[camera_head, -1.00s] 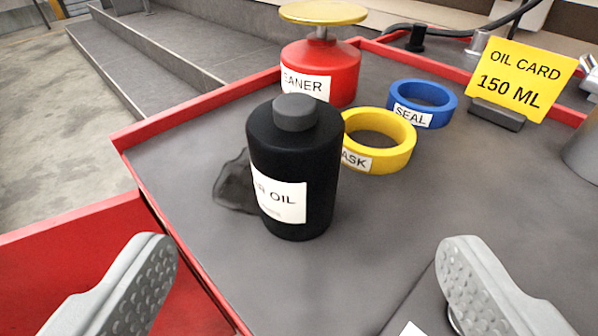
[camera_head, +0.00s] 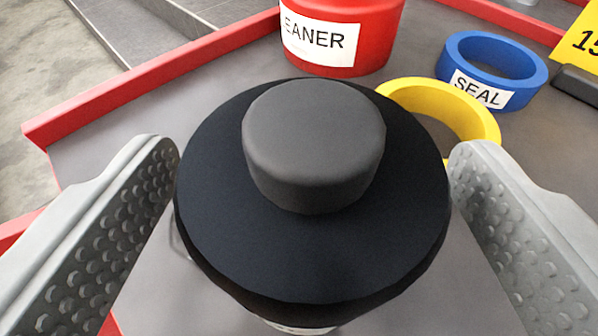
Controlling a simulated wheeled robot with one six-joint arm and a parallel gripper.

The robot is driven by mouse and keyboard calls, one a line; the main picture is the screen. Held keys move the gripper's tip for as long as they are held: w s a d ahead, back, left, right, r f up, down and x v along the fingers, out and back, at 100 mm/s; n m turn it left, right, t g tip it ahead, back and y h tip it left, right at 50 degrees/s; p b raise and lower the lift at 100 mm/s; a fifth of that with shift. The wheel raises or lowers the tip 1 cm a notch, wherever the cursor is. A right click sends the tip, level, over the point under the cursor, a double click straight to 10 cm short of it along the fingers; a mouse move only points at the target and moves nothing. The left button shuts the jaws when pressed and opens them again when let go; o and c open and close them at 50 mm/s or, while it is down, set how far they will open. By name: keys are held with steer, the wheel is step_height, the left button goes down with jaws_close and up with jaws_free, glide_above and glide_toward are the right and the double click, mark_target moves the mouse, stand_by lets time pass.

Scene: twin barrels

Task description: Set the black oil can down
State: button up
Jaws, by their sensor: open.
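The black oil can (camera_head: 400,235) stands upright on the grey top of the red-edged cart (camera_head: 95,165), seen close from above with its dark grey cap (camera_head: 312,140) toward me. Only a sliver of its white label shows at the bottom. My gripper (camera_head: 314,165) is open, with one grey studded finger on each side of the can. A narrow gap shows at the left fingertip. The right fingertip appears very close to the can's edge, and I cannot tell whether it touches.
A red cleaner can (camera_head: 375,45) stands behind the oil can. A yellow ring (camera_head: 450,110) lies close behind it at the right, with a blue ring (camera_head: 492,68) beyond. A yellow card (camera_head: 583,45) is at the right edge. Bare cart top shows at the left.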

steer(key=shift+x, duration=1.4)
steer(key=shift+r, duration=0.15)
steer(key=c, duration=1.4)
